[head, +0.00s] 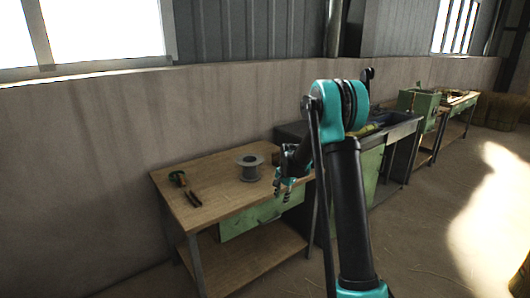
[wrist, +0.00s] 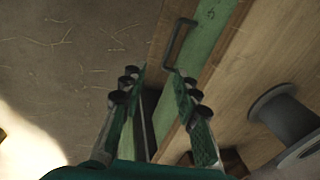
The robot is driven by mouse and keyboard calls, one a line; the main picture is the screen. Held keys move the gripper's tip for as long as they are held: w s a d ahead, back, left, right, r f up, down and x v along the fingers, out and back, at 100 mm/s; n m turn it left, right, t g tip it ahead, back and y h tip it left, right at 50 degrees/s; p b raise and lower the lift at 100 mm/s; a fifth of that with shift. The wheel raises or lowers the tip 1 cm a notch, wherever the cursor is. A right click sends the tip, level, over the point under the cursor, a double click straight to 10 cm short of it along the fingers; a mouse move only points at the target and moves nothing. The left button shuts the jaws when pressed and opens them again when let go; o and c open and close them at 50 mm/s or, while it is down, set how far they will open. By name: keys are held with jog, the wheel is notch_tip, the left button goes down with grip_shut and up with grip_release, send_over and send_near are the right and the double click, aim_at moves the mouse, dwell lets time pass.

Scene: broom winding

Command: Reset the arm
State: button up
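My arm rises at the right of centre in the head view and bends down toward the table. My gripper (head: 284,190) hangs by the front right part of the wooden table (head: 222,199). In the wrist view its two fingers (wrist: 156,77) are apart with a gap between them. No held object shows in the gap; the floor and the green drawer front (wrist: 205,40) show beyond it. Part of the gripper is hard to make out against the dark arm in the head view.
A grey wire spool (head: 248,168) stands on the table and also shows in the wrist view (wrist: 285,115). A tool with green and dark handles (head: 184,188) lies on the table's left. A dark workbench (head: 384,138) adjoins on the right.

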jog(key=s+d+r+n+t, duration=0.1)
jog(key=s+d+r+n, duration=0.15)
jog(key=s, duration=0.75)
jog(key=s+d+r+n, duration=0.2)
jog(key=s+d+r, duration=0.1)
jog(key=s, duration=0.7)
jog(key=s+d+r+n+t, duration=0.1)
jog(key=s+d+r+n, duration=0.15)
jog(key=s, duration=0.75)
jog(key=s+d+f+n+h, duration=0.1)
jog(key=s+f+n, duration=0.1)
jog(key=s, duration=0.7)
jog(key=shift+s+d+f+n, duration=0.3)
jog(key=shift+s+f, duration=0.05)
jog(key=shift+f, duration=0.3)
